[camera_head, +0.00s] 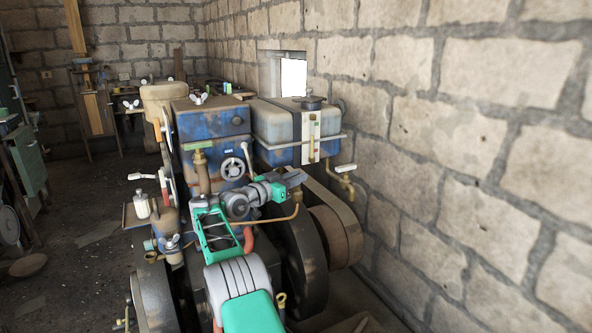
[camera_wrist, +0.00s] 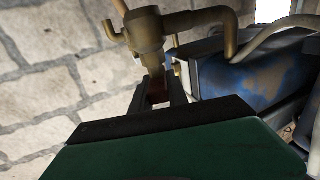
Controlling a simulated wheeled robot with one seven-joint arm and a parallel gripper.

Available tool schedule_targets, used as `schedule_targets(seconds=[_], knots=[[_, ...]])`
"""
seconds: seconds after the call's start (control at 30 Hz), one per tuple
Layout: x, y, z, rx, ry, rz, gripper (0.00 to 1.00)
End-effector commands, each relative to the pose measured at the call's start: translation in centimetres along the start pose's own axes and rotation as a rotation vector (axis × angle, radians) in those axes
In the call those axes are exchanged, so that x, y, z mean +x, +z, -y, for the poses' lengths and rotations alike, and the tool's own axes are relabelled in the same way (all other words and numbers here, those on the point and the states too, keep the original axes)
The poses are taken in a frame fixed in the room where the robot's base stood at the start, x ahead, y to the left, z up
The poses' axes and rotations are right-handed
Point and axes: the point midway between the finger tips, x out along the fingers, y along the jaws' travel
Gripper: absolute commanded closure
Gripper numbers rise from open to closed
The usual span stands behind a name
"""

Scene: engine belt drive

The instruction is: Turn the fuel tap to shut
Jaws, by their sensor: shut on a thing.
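The fuel tap (camera_wrist: 146,32) shows in the wrist view as a worn brass body with a bent side pipe. Below it, a dark reddish handle (camera_wrist: 158,88) sits between the two dark fingers of my gripper (camera_wrist: 157,84), which is shut on it. In the head view, my gripper (camera_head: 294,179) reaches up to just under the blue and pale fuel tank (camera_head: 283,123). There my gripper hides the tap, and only a brass pipe (camera_head: 284,217) shows curving up beside it. The exact angle of the handle is hard to tell.
The blue engine block (camera_head: 208,128) stands left of the tank. Dark flywheels and a belt (camera_head: 335,205) lie below my gripper. A brass fitting with a white lever (camera_head: 345,170) sits between tank and stone wall (camera_head: 450,120). Open floor (camera_head: 95,205) lies at the left.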

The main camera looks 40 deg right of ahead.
Motion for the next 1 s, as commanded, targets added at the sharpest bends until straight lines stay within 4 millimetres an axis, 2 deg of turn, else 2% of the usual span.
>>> schedule_targets(seconds=[0.8,0.83,1.0], knots=[[0.11,-0.03,0.01,0.000,0.069,-0.002,1.00],[0.11,-0.03,0.00,0.000,0.069,-0.002,0.78],[0.09,-0.03,0.00,0.000,0.069,-0.001,0.65]])
